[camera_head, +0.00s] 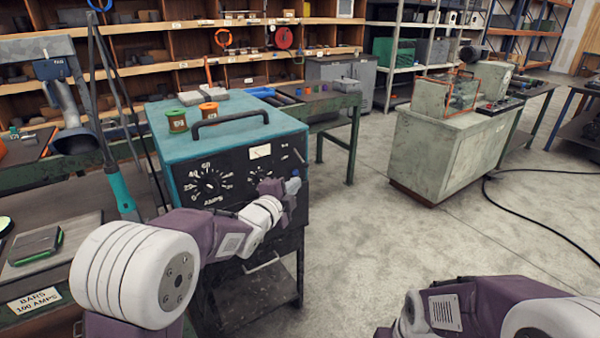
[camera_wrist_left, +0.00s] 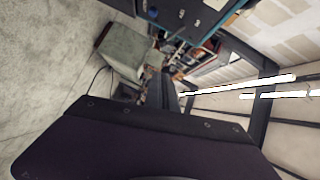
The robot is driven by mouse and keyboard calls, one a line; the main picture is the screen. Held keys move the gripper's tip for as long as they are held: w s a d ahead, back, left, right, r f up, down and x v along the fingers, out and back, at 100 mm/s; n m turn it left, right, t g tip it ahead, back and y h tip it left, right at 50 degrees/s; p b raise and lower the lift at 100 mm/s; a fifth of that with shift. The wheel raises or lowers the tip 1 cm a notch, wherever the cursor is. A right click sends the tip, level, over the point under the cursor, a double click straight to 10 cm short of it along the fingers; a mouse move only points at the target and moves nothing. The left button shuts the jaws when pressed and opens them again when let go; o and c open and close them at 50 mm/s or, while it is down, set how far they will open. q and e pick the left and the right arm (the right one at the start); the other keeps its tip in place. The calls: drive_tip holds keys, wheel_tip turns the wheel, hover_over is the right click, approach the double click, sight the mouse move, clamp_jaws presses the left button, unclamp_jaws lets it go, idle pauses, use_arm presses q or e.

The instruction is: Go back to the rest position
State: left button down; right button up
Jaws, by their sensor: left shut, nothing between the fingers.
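My left arm reaches in from the left in the head view. My left gripper (camera_head: 282,190) is in front of the control face of the teal welding machine (camera_head: 215,140); I cannot tell whether it touches it. In the left wrist view, the gripper (camera_wrist_left: 168,92) shows as a dark shape, shut, with nothing seen between the fingers. A grey pipe piece (camera_head: 66,105) with a wide dark end stands at the left in the head view. In the head view, only links of my right arm show at the lower right; its gripper is out of view.
Two spools (camera_head: 177,120) and a black handle (camera_head: 230,119) are on top of the machine. A green workbench (camera_head: 340,103) stands behind it. A grey-green cabinet (camera_head: 445,150) stands to the right. A black cable (camera_head: 545,171) lies on the floor. The floor between machine and cabinet is clear.

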use_arm(q)
wheel_tip(320, 180, up, 7)
drive_tip(key=a+p, duration=0.2)
drive_tip(key=p, duration=0.2)
drive_tip(key=s+a+f+n+g+y+p, duration=0.1)
drive_tip(key=s+a+n+y+p, duration=0.2)
drive_tip(key=s+a+n, duration=0.15)
drive_tip(key=s+a+f+n+g, duration=0.2)
drive_tip(key=s+f+n+g, duration=0.2)
drive_tip(key=s, duration=0.5)
drive_tip(key=s+a+f+n+g+y+p, duration=0.1)
drive_tip(key=s+a+f+n+g, duration=0.1)
drive_tip(key=s+f+n+g, duration=0.2)
drive_tip(key=s+a+f+n+g+y+p, duration=0.1)
drive_tip(key=s+f+n+g, duration=0.4)
drive_tip(key=s+f, duration=0.5)
drive_tip(key=s+a+n, duration=0.1)
drive_tip(key=s+n, duration=0.1)
drive_tip(key=s, duration=0.3)
drive_tip(key=shift+s+f, duration=0.2)
drive_tip(key=shift+s, duration=0.05)
drive_tip(key=shift+w, duration=0.1)
